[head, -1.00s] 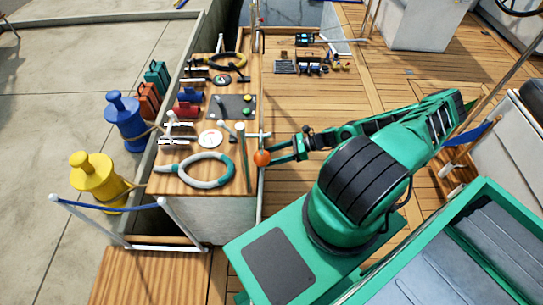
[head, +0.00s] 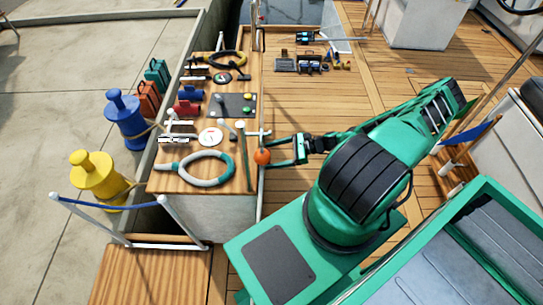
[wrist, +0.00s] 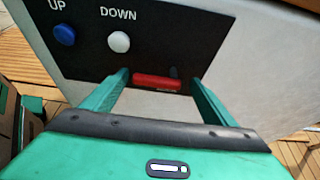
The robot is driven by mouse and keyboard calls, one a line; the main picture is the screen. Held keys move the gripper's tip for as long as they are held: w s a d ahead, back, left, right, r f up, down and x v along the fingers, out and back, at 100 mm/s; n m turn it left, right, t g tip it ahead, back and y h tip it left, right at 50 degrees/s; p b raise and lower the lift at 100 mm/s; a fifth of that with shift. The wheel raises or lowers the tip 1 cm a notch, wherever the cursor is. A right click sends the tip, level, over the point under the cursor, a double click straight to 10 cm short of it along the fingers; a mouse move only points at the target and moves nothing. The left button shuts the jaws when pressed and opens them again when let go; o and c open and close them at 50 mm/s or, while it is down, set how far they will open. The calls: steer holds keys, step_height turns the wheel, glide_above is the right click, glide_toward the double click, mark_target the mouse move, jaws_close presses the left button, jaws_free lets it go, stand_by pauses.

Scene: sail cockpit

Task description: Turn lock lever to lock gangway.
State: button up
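A red bar-shaped lever (wrist: 157,82) lies horizontal on a black panel (wrist: 60,62) in the wrist view. My gripper (wrist: 159,79) is open, with one green finger on each side of the lever. I see a gap between each finger and the lever; the depth of the fingertips against the panel is hard to judge. In the head view my gripper (head: 274,152) is at the side of the wooden-topped console (head: 225,178), beside an orange ball (head: 262,156). The lever and panel are hidden in that view.
A blue UP button (wrist: 64,35) and a white DOWN button (wrist: 119,42) sit on the panel, up and left of the lever. A hose ring (head: 192,182) and several fittings lie on the console top. Open deck (head: 300,100) is beyond my arm.

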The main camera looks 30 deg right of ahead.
steer(key=shift+s, duration=0.1)
steer(key=v, duration=1)
steer(key=shift+d, duration=0.25)
steer(key=shift+s, duration=0.15)
steer(key=shift+r, duration=0.15)
steer(key=s+d+r+n+g+h, duration=0.1)
steer(key=s+r+n+g+h, duration=0.25)
steer(key=r, duration=0.55)
steer(key=s+d+r+n+g+h, duration=0.1)
steer(key=s+r+n+g+h, duration=0.15)
steer(key=r+n, duration=0.45)
steer(key=s+d+r+n+g+h, duration=0.1)
steer(key=s+r+n+g+h, duration=0.2)
steer(key=r, duration=0.9)
steer(key=s+a+r+n, duration=0.1)
steer(key=s+a+r, duration=0.2)
steer(key=r, duration=0.2)
steer(key=s+a+r+n+t+h, duration=0.1)
steer(key=s+a+r+n, duration=0.1)
steer(key=r, duration=0.4)
steer(key=s+a+r+n, duration=0.1)
steer(key=s+a+r, duration=0.3)
steer(key=s+r, duration=0.1)
steer(key=shift+r+n+h, duration=0.35)
steer(key=shift+r+h, duration=0.05)
steer(key=shift+r, duration=0.2)
